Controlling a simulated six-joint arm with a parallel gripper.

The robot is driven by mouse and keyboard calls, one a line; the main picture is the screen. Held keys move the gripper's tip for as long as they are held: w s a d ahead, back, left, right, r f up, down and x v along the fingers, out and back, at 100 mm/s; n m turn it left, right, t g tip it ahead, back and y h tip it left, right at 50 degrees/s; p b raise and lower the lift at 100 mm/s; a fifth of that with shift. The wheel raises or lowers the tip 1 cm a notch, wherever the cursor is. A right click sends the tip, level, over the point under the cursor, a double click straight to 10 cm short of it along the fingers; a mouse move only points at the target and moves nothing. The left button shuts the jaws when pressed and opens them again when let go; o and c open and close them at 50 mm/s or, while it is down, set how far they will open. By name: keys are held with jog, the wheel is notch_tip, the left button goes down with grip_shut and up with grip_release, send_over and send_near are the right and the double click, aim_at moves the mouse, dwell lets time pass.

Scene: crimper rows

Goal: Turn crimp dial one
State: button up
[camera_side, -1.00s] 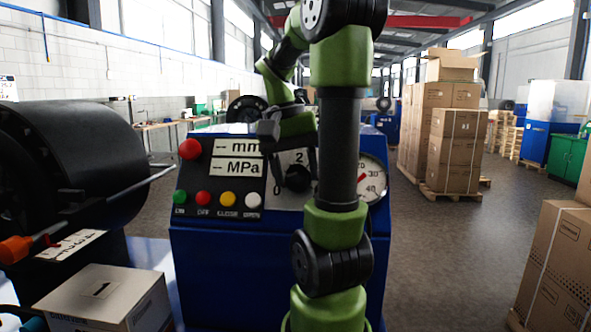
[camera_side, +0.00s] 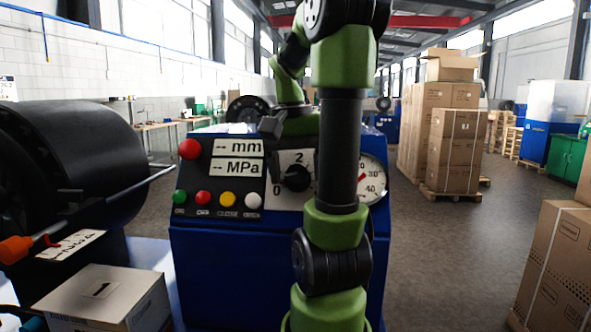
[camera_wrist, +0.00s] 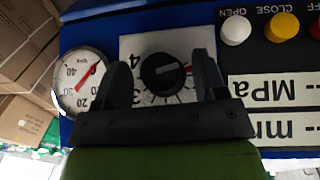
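The crimp dial (camera_side: 296,178) is a round black knob on a white numbered plate (camera_side: 277,203) on the blue machine's sloped panel. The knob also shows in the wrist view (camera_wrist: 162,73), upside down, its red mark pointing right in that picture, toward the low-number side of the scale. My gripper (camera_wrist: 161,62) is open and empty, one dark finger at each side of the knob in the picture with a visible gap to both. In the side view my gripper (camera_side: 271,126) is above the knob and clear of it. My arm hides the plate's right part.
A round gauge (camera_side: 372,181) sits right of the dial. Left of it are two displays (camera_side: 238,157), a red knob (camera_side: 190,149) and a row of coloured buttons (camera_side: 228,199). A black drum machine (camera_side: 75,160) and a carton (camera_side: 105,297) stand at left.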

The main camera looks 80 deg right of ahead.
aim_at(291, 167)
jog(key=r, duration=0.6)
jog(key=w+r, duration=0.1)
jog(key=r, duration=0.3)
jog(key=shift+a, duration=0.1)
dwell(0.3)
jog(key=a+f+n+h, duration=0.1)
jog(key=a+h, duration=0.3)
jog(key=h, duration=0.1)
jog(key=shift+t, duration=0.4)
jog(key=x, duration=1)
jog(key=shift+s+a+f, duration=0.15)
jog(key=shift+s+a, duration=0.05)
jog(key=shift+s, duration=0.2)
jog(key=c, duration=0.9)
